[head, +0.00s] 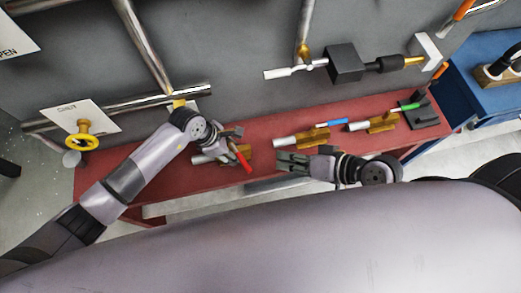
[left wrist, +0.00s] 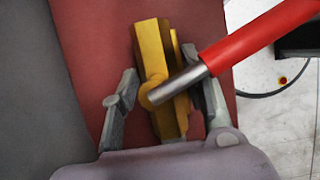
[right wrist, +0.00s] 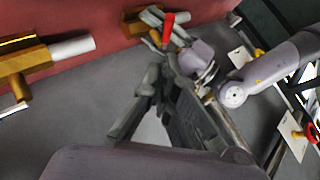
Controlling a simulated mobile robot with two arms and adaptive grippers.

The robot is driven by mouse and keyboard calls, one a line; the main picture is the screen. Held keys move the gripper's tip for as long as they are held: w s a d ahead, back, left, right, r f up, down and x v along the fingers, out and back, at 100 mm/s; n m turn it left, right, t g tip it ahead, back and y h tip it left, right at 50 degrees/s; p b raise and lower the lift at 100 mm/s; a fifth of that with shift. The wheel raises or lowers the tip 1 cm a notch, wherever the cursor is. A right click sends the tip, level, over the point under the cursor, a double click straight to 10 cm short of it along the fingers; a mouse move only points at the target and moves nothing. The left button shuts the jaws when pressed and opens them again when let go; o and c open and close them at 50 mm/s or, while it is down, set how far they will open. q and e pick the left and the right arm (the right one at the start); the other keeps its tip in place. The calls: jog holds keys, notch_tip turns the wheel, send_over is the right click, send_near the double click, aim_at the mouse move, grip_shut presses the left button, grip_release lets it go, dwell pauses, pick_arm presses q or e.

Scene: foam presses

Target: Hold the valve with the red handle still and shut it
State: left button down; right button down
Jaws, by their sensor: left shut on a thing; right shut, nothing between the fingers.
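The red-handled valve has a brass body (left wrist: 150,45), seen close up in the left wrist view. Its red handle (left wrist: 262,35) sits on a steel stem and slants across the body, pointing up and right. My left gripper (left wrist: 162,95) has a finger on each side of the body and is shut on it. In the head view the red handle (head: 243,160) shows beside my left gripper (head: 222,140), which hides part of the valve. My right gripper (head: 284,161) is shut and empty, right of the handle and apart from it. The right wrist view also shows the red handle (right wrist: 168,27).
On the red bench (head: 270,126) to the right are valves with a blue handle (head: 332,123) and a green handle (head: 410,106). Steel pipes (head: 145,45) run along the grey wall behind. A yellow handwheel (head: 82,135) is at left and a blue cabinet (head: 478,90) at right.

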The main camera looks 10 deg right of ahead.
jog(key=w+d+y, duration=0.2)
jog(key=d+y, duration=0.1)
jog(key=d, duration=0.1)
send_near(241, 159)
jog(key=w+a+f, duration=0.2)
jog(key=w+a, duration=0.1)
jog(key=w, duration=0.1)
jog(key=shift+w+a+f, duration=0.2)
jog(key=shift+f, duration=0.05)
dwell(0.5)
